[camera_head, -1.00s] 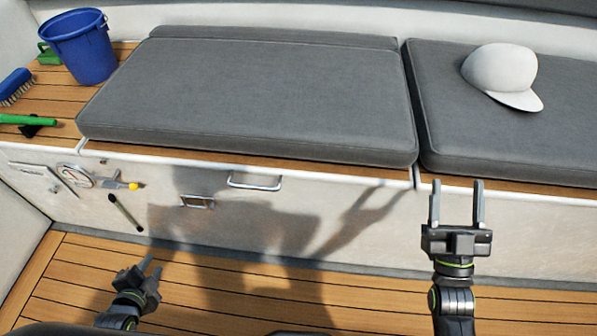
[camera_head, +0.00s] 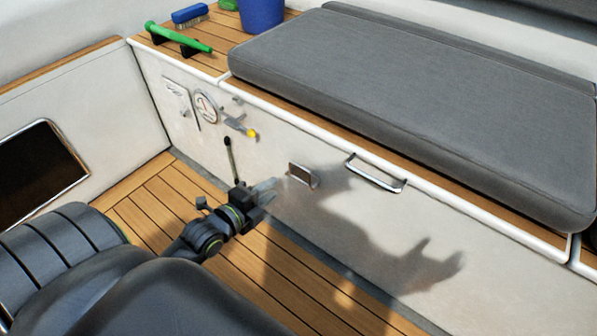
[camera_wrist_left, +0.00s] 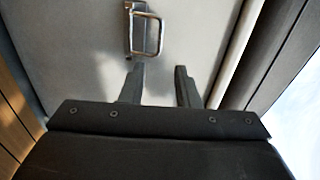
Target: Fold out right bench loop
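The white bench front carries a long metal bar handle (camera_head: 376,173) just under its lip. A smaller metal-framed fitting (camera_head: 302,174) sits lower and to its left. My left gripper (camera_head: 268,190) is just left of the smaller fitting, in front of the bench. It looks blurred in the head view. In the left wrist view a metal loop (camera_wrist_left: 147,33) stands out from the bench front, beyond the fingertips (camera_wrist_left: 160,75). The fingers are apart with nothing between them. I cannot tell for certain which fitting this loop is. My right gripper is out of view.
A grey cushion (camera_head: 420,100) covers the bench top. A blue bucket (camera_head: 262,14), a brush (camera_head: 189,14) and a green-handled tool (camera_head: 180,37) are at the far left end. A gauge (camera_head: 206,107) and a yellow-tipped lever (camera_head: 240,127) are on the bench front. The wooden floor (camera_head: 150,195) is clear.

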